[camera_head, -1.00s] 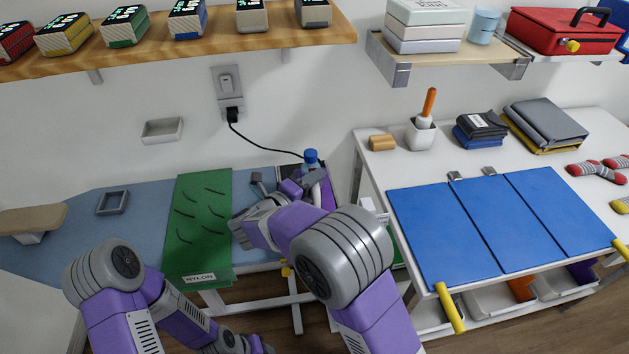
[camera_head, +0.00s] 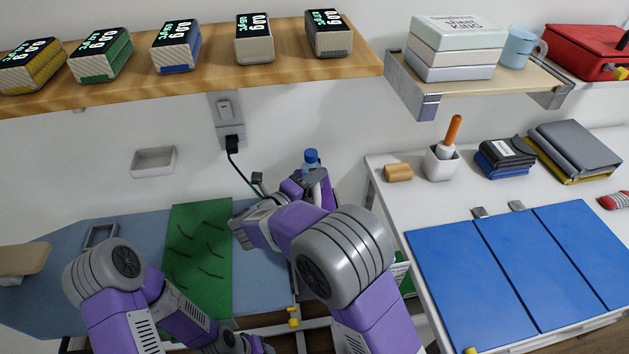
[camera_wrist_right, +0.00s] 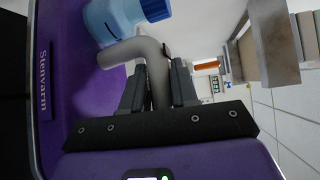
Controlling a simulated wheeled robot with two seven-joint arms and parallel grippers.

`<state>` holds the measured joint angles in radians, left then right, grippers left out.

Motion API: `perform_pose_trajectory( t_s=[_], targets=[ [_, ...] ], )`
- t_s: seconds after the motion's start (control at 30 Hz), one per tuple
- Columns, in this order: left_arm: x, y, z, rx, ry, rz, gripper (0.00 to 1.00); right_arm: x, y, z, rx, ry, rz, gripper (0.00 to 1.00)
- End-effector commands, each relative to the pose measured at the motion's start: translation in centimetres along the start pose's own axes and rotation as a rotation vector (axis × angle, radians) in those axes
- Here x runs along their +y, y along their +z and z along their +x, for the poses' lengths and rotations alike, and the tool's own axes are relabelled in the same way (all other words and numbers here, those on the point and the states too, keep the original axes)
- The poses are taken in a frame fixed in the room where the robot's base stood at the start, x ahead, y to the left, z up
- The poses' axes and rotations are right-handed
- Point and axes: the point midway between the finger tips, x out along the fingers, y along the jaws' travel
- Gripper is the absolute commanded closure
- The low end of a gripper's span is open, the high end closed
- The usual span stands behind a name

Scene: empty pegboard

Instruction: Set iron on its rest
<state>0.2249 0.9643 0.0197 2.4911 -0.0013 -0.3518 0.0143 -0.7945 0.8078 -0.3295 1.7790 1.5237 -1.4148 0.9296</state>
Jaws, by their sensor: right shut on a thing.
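The iron (camera_head: 329,192) is purple, with a light-blue water tank (camera_head: 311,167) under a blue cap. In the right wrist view its purple body (camera_wrist_right: 62,70) fills the left side, and its grey handle (camera_wrist_right: 155,70) passes between my fingers. My right gripper (camera_wrist_right: 157,88) is shut on that handle. In the head view my right arm hides most of the iron and the far right end of the ironing board (camera_head: 262,270).
A black cord (camera_head: 240,170) runs from the wall socket (camera_head: 229,120) towards the iron. A green cloth (camera_head: 200,255) lies on the board. A wooden shelf (camera_head: 200,75) hangs above. A white table (camera_head: 392,205) with blue panels stands at right.

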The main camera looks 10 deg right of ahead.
Motion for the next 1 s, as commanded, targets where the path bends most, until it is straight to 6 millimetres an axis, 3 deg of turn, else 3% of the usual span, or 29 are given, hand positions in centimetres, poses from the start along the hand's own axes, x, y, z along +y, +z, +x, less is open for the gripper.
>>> perform_pose_trajectory(
  t_s=[0.27, 1.0],
  targets=[
    [-0.3, -0.1, 0.7, 0.001, 0.0, 0.0, 0.54, 0.1, 0.0, -0.1, -0.002, -0.008, 0.011, 1.0],
    [-2.0, -0.3, 5.3, 0.0, 0.0, 0.0, 0.54, 5.8, -0.7, 0.7, -0.002, -0.008, 0.011, 1.0]
  ],
)
